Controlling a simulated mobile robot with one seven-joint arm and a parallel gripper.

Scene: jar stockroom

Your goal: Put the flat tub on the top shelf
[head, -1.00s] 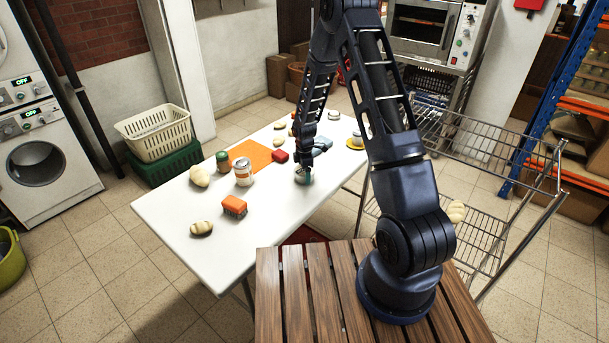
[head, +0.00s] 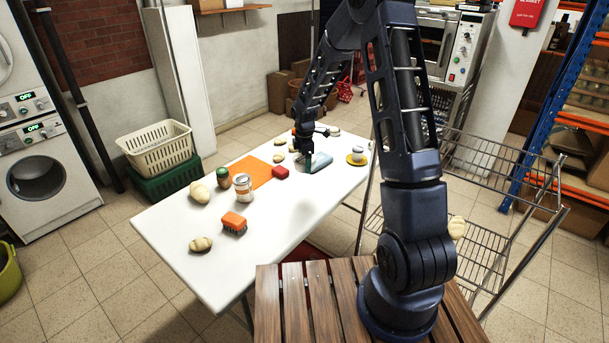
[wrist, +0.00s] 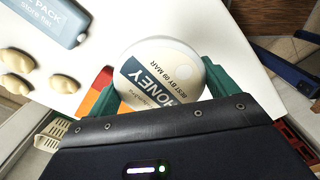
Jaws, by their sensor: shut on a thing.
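My gripper (head: 306,152) is above the white table (head: 190,265), near its far half. In the wrist view its green fingers (wrist: 160,88) are shut on a round, white-lidded flat tub (wrist: 160,70), one finger on each side. The lid carries the words "HONEY" and "BEST BY 09 MAR". In the head view I cannot make the tub out behind the gripper. A wire rack stands right of the table; its upper shelf (head: 490,155) looks empty.

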